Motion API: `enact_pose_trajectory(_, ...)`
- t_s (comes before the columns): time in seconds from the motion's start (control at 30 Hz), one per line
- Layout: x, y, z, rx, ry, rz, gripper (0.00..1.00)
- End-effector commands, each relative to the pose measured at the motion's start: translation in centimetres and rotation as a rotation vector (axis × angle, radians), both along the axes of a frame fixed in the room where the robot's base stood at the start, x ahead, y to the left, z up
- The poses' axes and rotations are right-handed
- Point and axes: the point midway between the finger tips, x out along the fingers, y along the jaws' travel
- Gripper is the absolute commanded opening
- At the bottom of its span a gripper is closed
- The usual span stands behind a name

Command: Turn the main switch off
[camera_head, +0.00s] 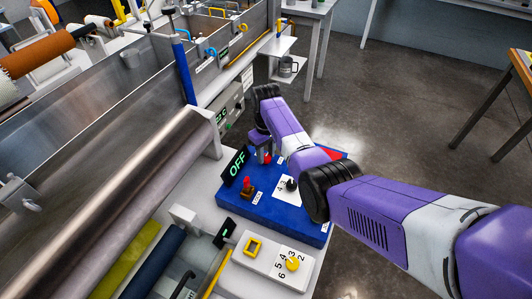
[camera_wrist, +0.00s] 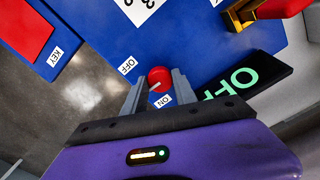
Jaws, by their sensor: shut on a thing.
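The main switch (camera_wrist: 160,77) shows in the wrist view as a red ball knob on the blue panel (camera_wrist: 195,40). An OFF label (camera_wrist: 127,65) lies to its upper left and an ON label (camera_wrist: 166,99) just below it. My gripper (camera_wrist: 160,86) is shut on the red knob, one finger on each side. In the head view, my gripper (camera_head: 262,150) is at the panel's far left edge, with the red knob (camera_head: 267,158) partly hidden. A black display (camera_head: 236,163) beside it reads OFF in green. The lever's exact tilt is hard to tell.
A red lever on a brown base (camera_head: 248,187) and a black knob (camera_head: 291,184) stand close on the same panel. A white box with a yellow dial (camera_head: 292,264) is nearer. Long metal baths (camera_head: 115,125) fill the left; open floor (camera_head: 400,110) lies right.

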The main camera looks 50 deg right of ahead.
Motion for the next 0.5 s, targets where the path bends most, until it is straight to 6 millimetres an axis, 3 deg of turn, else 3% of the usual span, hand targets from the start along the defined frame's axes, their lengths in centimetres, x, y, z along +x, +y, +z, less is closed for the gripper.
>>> enact_pose_trajectory(0.5, 0.04, 0.10, 0.07, 0.001, 0.001, -0.485, 0.00)
